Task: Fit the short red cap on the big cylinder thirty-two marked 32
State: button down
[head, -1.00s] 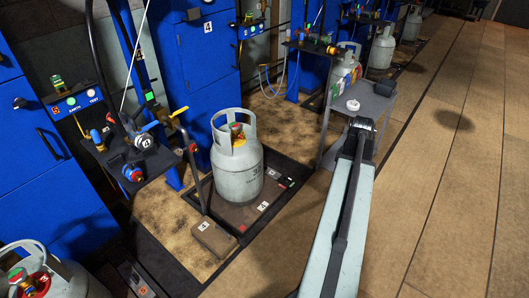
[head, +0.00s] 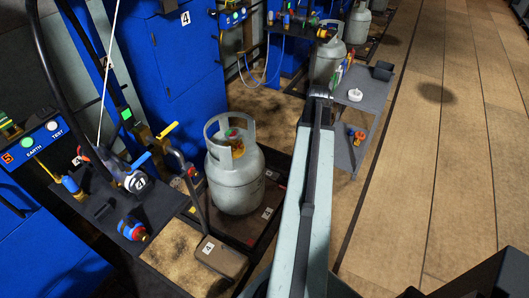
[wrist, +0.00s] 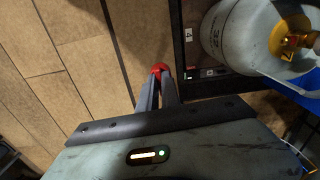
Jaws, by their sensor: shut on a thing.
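The big grey cylinder (head: 236,183) stands upright on a dark platform by the blue cabinets, with a collar around its coloured valve. My gripper (wrist: 160,76) is shut on the short red cap (wrist: 159,68), which sticks out at the fingertips. The gripper and cap are apart from the cylinder, to its left in the wrist view. In the head view my arm hides the gripper and cap.
A brown pedal box (head: 221,257) marked 4 lies in front. A grey trolley (head: 364,112) holds a white ring. Other cylinders (head: 326,59) stand behind. Open floor lies to the right.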

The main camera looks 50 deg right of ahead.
jog(key=shift+w, duration=0.25)
jog(key=w+a+f+t+y+b, duration=0.2)
jog(key=w+f+t+b, duration=0.5)
jog(key=b, duration=1.2)
jog(key=w+a+f+t+y+b, duration=0.2)
jog(key=w+f+t+b, duration=0.5)
jog(key=b, duration=1.3)
jog(key=shift+w+f+m+t+y, duration=0.35)
jog(key=shift+f+t, duration=0.4)
jog(key=shift+t, duration=0.95)
jog(key=shift+x, duration=4)
jog(key=shift+x, duration=1.4)
